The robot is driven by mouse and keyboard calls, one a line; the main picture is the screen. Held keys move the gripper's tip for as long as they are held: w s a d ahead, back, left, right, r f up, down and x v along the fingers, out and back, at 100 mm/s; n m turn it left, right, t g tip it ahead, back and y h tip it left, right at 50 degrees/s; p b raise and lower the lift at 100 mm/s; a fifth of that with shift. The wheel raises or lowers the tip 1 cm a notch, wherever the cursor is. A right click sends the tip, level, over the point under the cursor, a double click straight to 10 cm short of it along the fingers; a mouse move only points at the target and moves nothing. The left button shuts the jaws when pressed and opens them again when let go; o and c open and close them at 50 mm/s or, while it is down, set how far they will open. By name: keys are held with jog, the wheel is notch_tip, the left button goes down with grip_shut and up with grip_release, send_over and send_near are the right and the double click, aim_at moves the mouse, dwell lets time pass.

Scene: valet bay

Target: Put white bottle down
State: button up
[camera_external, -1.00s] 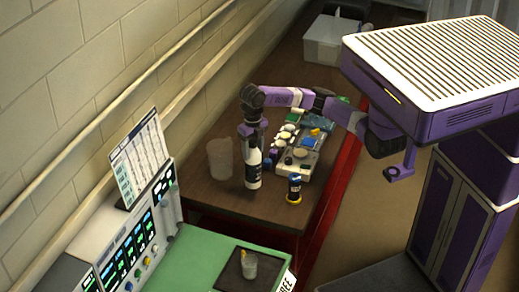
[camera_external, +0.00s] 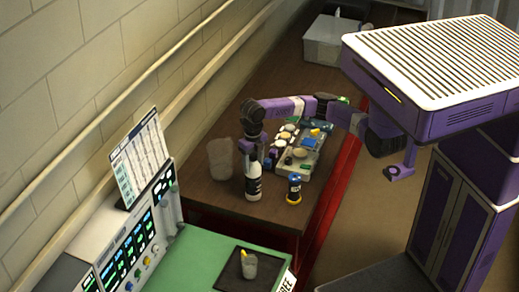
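The white bottle (camera_external: 253,185), with a dark label band, is upright over the near part of the brown table (camera_external: 222,197). My gripper (camera_external: 250,148) points down from above and is shut around the bottle's upper part. The fingers are small in this view and partly merge with the bottle's top. The bottle's base looks at or very near the tabletop; I cannot tell whether it touches.
A translucent container (camera_external: 220,158) stands just left of the bottle. A tray (camera_external: 293,168) of small parts lies behind. The green surface (camera_external: 200,255) holds a dark mat (camera_external: 233,272) with a glass (camera_external: 249,267).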

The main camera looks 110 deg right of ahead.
jog(key=o, duration=0.4)
jog(key=shift+o, duration=0.2)
notch_tip(320, 180, up, 12)
jog(key=shift+r+b, duration=0.2)
jog(key=shift+b, duration=0.15)
dwell(0.4)
